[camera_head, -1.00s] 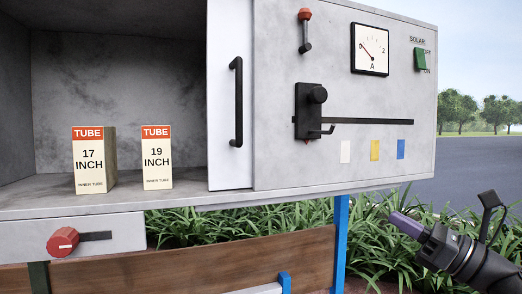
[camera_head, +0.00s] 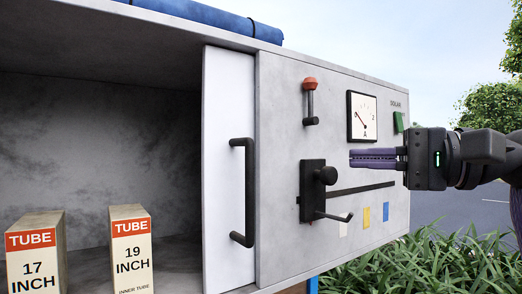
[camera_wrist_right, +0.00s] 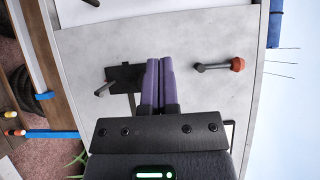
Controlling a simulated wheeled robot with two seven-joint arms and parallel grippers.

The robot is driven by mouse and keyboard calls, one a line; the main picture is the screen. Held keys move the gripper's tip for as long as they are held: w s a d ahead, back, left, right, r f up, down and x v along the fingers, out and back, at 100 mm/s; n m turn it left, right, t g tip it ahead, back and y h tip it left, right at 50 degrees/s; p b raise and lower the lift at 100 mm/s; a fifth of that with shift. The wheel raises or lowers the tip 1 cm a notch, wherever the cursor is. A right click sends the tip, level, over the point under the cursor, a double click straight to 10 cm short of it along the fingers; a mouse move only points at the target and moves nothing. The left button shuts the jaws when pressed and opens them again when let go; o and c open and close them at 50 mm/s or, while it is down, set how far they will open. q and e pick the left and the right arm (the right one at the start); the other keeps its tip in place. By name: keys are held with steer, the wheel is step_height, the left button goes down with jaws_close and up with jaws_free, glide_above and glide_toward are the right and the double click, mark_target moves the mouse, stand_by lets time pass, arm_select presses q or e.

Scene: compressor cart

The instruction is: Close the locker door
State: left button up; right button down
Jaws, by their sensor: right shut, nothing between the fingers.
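The locker door is a white sliding panel (camera_head: 226,110) with a black vertical bar handle (camera_head: 247,192). It stands at the right side of the locker opening, beside the grey control panel, and the opening to its left is open. In the right wrist view the white door (camera_wrist_right: 115,8) shows at the top edge. My right gripper (camera_head: 352,159) is shut and empty, in front of the control panel, right of the door handle and apart from it. Its purple fingers (camera_wrist_right: 158,62) point towards the door in the wrist view. My left gripper is not in view.
Two tube boxes, 17 inch (camera_head: 36,255) and 19 inch (camera_head: 131,250), stand inside the locker. A black slider knob with lever (camera_head: 314,190), a red-tipped lever (camera_head: 310,100) and a gauge (camera_head: 362,116) stick out from or sit on the panel near my gripper.

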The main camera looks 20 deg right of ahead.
steer(key=w+a+p, duration=0.1)
steer(key=a, duration=0.2)
steer(key=w+a+p, duration=0.1)
steer(key=a, duration=0.3)
steer(key=w+a+p, duration=0.1)
steer(key=w+a, duration=0.1)
steer(key=a, duration=0.1)
steer(key=shift+w+a+p, duration=0.1)
steer(key=shift+a+p, duration=0.15)
steer(key=shift+p, duration=0.05)
